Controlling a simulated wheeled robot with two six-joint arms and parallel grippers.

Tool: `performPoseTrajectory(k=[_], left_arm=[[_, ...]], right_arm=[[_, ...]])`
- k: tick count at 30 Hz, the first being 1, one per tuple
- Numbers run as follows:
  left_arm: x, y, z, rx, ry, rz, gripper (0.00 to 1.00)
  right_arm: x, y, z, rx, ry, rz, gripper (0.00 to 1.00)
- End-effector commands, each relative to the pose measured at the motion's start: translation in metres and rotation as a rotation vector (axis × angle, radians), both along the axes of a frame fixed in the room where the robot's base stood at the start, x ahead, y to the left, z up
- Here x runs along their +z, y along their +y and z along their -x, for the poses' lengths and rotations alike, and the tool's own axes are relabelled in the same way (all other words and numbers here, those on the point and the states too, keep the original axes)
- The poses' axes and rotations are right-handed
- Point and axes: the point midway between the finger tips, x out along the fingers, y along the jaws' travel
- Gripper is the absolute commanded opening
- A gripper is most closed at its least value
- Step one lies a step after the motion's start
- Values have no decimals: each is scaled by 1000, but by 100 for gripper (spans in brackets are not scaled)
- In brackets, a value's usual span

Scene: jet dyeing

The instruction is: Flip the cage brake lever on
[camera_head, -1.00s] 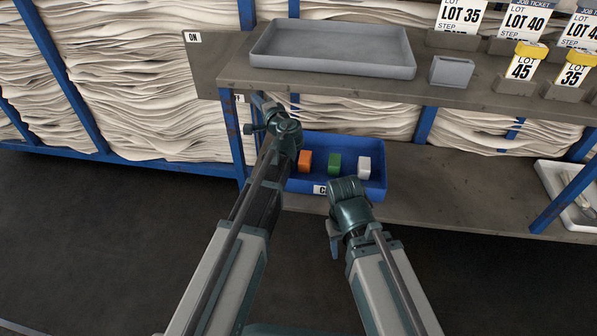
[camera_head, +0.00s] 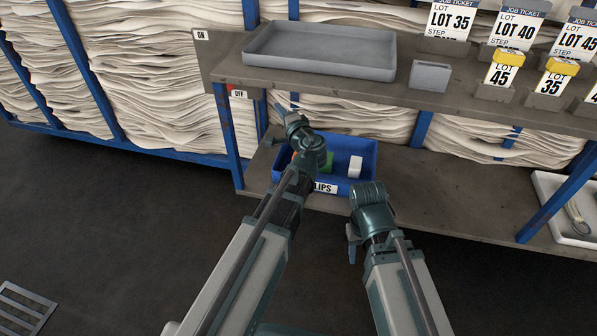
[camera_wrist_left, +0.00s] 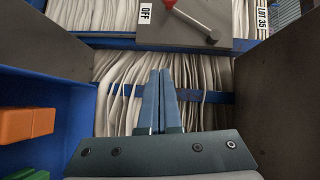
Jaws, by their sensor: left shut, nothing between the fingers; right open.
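In the left wrist view the lever is a grey bar (camera_wrist_left: 193,19) with a rounded end and a red part at its upper end. It lies slanted on a grey plate near the top edge, beside an OFF label (camera_wrist_left: 145,12). My left gripper (camera_wrist_left: 160,72) is shut and empty, its blue fingers pointing toward the plate and apart from the lever. In the head view my left gripper (camera_head: 281,108) is under the upper shelf; the lever cannot be made out there. An ON sign (camera_head: 200,35) and an OFF sign (camera_head: 239,94) show at the shelf's left end. My right gripper (camera_head: 352,245) is open, low in front of the shelf.
A blue clips bin (camera_head: 372,165) with small blocks sits under my left wrist on the lower shelf. The upper shelf (camera_head: 400,92) holds a grey tray (camera_head: 330,70), a small grey holder (camera_head: 429,76) and lot tickets. A blue post (camera_head: 228,135) stands left.

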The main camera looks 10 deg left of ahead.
Motion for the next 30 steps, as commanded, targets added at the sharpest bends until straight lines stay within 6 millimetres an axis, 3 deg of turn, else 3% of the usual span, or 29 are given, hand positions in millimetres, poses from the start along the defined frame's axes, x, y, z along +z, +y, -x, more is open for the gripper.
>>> performPoseTrajectory(k=[11, 21, 30], left_arm=[[-26, -6, 44, 116, 86, 236, 0], [-62, -27, 93, 229, 228, 471, 0], [-82, -47, 127, 289, 340, 605, 0]], right_arm=[[20, 0, 0, 0, 0, 0, 50], [37, 0, 0, 0, 0, 0, 50], [48, 0, 0, 0, 0, 0, 50]])
